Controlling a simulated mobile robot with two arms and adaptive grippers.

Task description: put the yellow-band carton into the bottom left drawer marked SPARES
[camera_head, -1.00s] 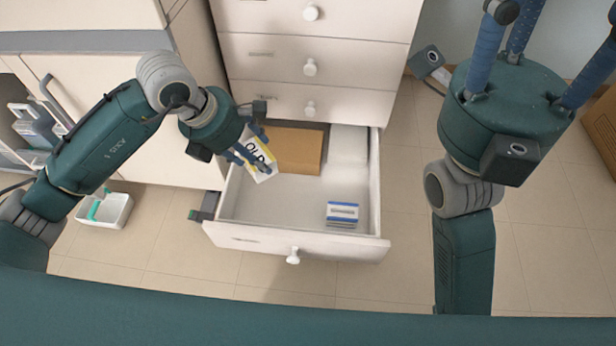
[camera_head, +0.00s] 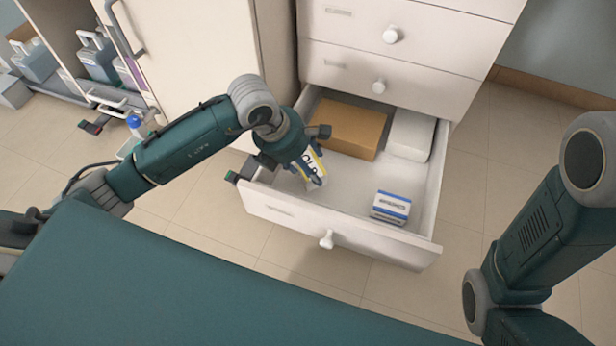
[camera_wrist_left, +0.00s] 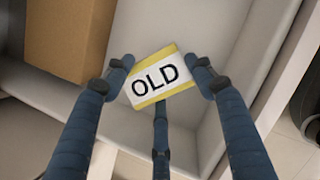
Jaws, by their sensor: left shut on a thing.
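The yellow-band carton (camera_head: 314,167) is white with yellow edges and reads OLD. My left gripper (camera_head: 308,172) is shut on it and holds it over the left part of the open bottom drawer (camera_head: 280,209). In the left wrist view the carton (camera_wrist_left: 160,77) sits between the blue fingers of my left gripper (camera_wrist_left: 160,82), tilted, with the drawer floor behind it. I cannot tell whether it touches the floor. The drawer's marking is not readable. My right arm shows at the right, but its gripper is outside the frame.
Inside the drawer are a brown box (camera_head: 351,128) at the back, a white box (camera_head: 411,135) at the back right and a blue-and-white box (camera_head: 391,206) at the front right. The front middle of the drawer floor is bare. Closed drawers (camera_head: 403,70) are above.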

